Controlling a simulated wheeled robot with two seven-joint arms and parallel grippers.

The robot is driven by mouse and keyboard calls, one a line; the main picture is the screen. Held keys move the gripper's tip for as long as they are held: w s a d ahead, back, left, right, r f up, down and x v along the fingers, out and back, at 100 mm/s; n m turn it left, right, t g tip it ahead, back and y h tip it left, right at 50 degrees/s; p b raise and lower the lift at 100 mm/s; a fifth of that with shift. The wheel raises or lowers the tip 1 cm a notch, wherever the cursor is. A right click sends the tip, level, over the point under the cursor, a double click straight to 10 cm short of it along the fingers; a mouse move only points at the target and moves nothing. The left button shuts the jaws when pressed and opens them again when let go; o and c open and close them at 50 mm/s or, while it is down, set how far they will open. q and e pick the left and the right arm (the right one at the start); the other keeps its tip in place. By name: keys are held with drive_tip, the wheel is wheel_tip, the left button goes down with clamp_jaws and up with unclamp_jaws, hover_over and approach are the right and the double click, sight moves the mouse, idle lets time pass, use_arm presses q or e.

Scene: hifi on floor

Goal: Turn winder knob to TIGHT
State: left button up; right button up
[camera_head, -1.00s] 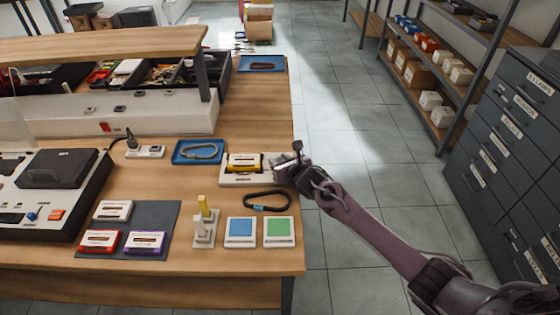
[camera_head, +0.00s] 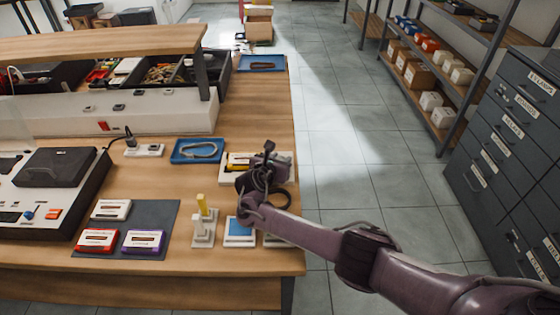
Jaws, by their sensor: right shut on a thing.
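My left gripper is not in view.
A blue tray (camera_head: 199,150) lies left of the winder. A blue pad (camera_head: 239,229), a small stand with a yellow piece (camera_head: 203,228) and cassettes on a grey mat (camera_head: 148,216) are in front. Floor right of the bench is clear.

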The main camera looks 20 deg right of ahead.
drive_tip(key=m+g+h+b, duration=0.1)
drive_tip(key=b, duration=0.1)
drive_tip(key=m+g+h+b, duration=0.2)
drive_tip(key=m+b, duration=0.1)
drive_tip(key=shift+f+g+b, duration=0.25)
drive_tip(key=shift+g+b, duration=0.05)
drive_tip(key=shift+b, duration=0.05)
drive_tip(key=shift+r+m+g+b, duration=0.15)
drive_tip(key=shift+m+g+b, duration=0.4)
drive_tip(key=shift+b, duration=0.25)
drive_tip(key=o, duration=1)
